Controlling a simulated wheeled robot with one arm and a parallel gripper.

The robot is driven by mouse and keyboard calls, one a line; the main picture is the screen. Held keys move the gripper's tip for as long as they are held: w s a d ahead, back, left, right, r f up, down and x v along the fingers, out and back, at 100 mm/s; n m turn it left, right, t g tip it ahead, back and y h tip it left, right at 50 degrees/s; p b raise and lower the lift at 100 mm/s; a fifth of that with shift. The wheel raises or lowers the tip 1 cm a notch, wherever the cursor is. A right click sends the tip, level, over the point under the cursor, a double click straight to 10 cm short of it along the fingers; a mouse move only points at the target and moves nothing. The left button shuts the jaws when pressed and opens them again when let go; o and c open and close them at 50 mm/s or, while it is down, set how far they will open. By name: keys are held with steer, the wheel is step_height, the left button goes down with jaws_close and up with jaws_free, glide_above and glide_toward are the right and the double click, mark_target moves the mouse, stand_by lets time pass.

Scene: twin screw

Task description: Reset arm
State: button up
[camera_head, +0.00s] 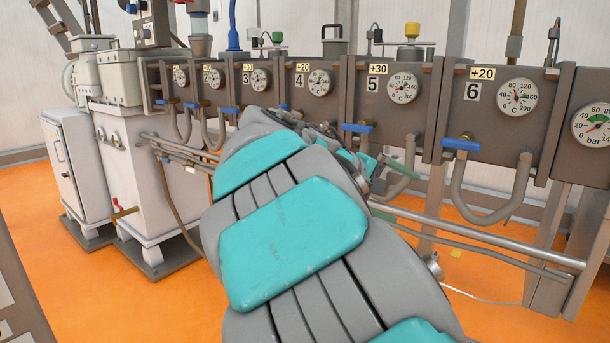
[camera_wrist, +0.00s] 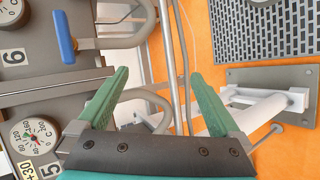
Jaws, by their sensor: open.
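My gripper (camera_wrist: 160,74) shows in the wrist view with its two green fingers spread wide apart and nothing between them. In the head view my grey and teal arm reaches forward from the bottom, and the gripper is mostly hidden past its far end. A green finger shows there, close to the panels numbered 5 (camera_head: 390,92) and 6 (camera_head: 495,105). In the wrist view a blue valve handle (camera_wrist: 65,37) is left of the fingers, and a bent grey pipe (camera_wrist: 140,105) passes behind the gap between them.
A row of numbered panels with gauges (camera_head: 517,97), blue handles (camera_head: 461,145) and bent pipes runs across the head view. A long rail (camera_head: 490,240) runs below it. White cabinets (camera_head: 75,160) stand at the left. Orange floor (camera_head: 100,290) is open at the lower left.

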steer(key=s+d+f+m+g+y, duration=0.2)
steer(key=s+d+f+y, duration=0.15)
steer(key=s+f, duration=0.45)
steer(key=s+d+f+m+g+y, duration=0.1)
steer(key=s+d+f+g+y, duration=0.2)
steer(key=s+f, duration=0.5)
steer(key=s+a+f+m+g+y, duration=0.1)
steer(key=s+a+f, duration=0.3)
steer(key=s, duration=0.6)
steer(key=s+a+f+m+g+y, duration=0.1)
steer(key=s+a+f+y, duration=0.2)
steer(key=s, duration=0.7)
step_height(320, 180, down, 3)
steer(key=shift+s+a+f+y, duration=0.15)
steer(key=shift+a+y, duration=0.2)
steer(key=shift+a, duration=0.6)
